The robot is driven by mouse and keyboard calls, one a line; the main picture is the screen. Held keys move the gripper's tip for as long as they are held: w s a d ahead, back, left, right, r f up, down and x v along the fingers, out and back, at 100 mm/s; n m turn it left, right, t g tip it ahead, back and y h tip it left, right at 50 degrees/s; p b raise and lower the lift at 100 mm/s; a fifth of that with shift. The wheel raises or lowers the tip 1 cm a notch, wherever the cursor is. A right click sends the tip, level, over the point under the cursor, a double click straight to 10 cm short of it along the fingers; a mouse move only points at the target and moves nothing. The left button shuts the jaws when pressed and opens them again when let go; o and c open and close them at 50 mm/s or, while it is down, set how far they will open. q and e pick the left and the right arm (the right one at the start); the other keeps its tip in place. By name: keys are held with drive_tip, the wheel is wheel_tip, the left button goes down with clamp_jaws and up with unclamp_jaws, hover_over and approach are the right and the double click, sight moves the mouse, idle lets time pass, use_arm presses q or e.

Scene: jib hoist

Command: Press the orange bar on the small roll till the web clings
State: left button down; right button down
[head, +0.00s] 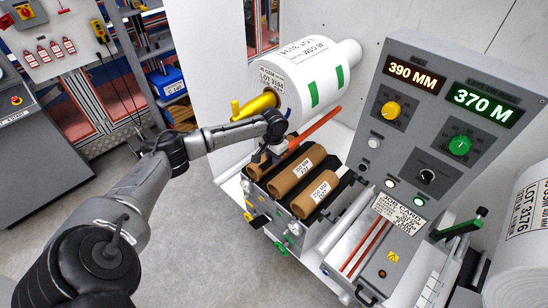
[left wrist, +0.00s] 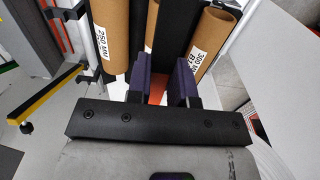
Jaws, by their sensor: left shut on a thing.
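The orange bar (head: 318,127) slants across the back of a rack of brown tubes, below the large white roll (head: 312,75). My left gripper (head: 279,147) is at the bar's near end, above the rack. In the left wrist view its dark fingers (left wrist: 167,80) are closed on the bar, and a strip of orange (left wrist: 158,90) shows between them. Brown tubes labelled in MM, one at the left (left wrist: 118,35) and one at the right (left wrist: 218,35), lie beyond the fingers. I cannot tell which thing is the small roll, or whether the bar touches it. My right gripper is out of view.
A grey panel (head: 425,150) with lit readings "390 MM" and "370 M" stands right of the rack. A yellow handle (head: 252,107) sticks out from the large roll's core. Another white roll (head: 520,235) is at the right edge. Open grey floor (head: 215,235) lies left of the machine.

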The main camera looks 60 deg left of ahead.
use_arm(q)
drive_tip(key=shift+a+r, duration=0.15)
drive_tip(key=shift+s+a+r+p, duration=0.1)
drive_tip(key=shift+a+r+p, duration=0.35)
drive_tip(key=shift+p, duration=0.15)
idle(0.5)
drive_tip(key=shift+s+a+r+p, duration=0.15)
drive_tip(key=shift+a+r+p, duration=0.2)
drive_tip(key=shift+r+p, duration=0.15)
idle(0.4)
idle(0.6)
drive_tip(key=shift+d+f, duration=0.1)
drive_tip(key=shift+f, duration=0.15)
drive_tip(key=shift+w+d+f+p, duration=0.25)
drive_tip(key=shift+d+f+p, duration=0.05)
drive_tip(key=shift+d+f, duration=0.45)
drive_tip(key=shift+w+d+f, duration=0.1)
drive_tip(key=shift+d+f, duration=0.4)
drive_tip(key=shift+f, duration=0.05)
